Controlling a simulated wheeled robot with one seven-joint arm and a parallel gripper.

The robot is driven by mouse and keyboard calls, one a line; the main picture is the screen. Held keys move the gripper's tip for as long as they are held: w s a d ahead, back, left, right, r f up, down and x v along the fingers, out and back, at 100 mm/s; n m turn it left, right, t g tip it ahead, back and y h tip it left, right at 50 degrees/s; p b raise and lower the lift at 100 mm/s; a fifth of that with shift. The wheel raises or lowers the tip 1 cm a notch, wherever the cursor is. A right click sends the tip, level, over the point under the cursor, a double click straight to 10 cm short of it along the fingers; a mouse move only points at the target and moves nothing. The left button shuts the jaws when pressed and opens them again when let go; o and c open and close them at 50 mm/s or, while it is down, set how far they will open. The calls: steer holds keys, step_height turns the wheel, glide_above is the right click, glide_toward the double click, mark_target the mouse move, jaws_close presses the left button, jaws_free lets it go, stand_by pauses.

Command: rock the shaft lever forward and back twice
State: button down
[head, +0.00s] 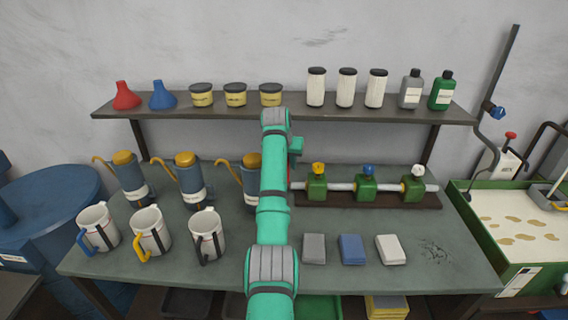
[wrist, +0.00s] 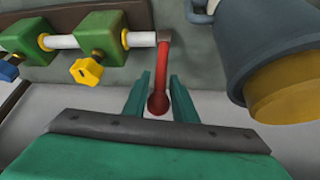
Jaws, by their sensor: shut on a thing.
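The red shaft lever (wrist: 165,62) hangs from the end of the pale horizontal shaft (wrist: 60,41) in the wrist view. Its round red knob sits between the two green fingers of my gripper (wrist: 160,92), which is shut on it. In the head view the shaft (head: 341,187) runs through green blocks with yellow, blue and white knobs on a dark board. My arm covers the shaft's left end and hides most of the lever there.
A blue oil can with a yellow cap (wrist: 285,90) stands close to the right of my gripper in the wrist view. The shelf (head: 400,112) with pots and bottles runs above the bench. Mugs (head: 205,236) and blocks (head: 351,249) stand along the front.

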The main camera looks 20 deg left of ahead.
steer(key=shift+r, duration=0.2)
steer(key=c, duration=1.7)
jaws_free()
steer(key=shift+c, duration=0.2)
steer(key=shift+f, duration=0.1)
steer(key=v, duration=1)
steer(key=shift+s+r, duration=0.2)
steer(key=shift+r, duration=0.2)
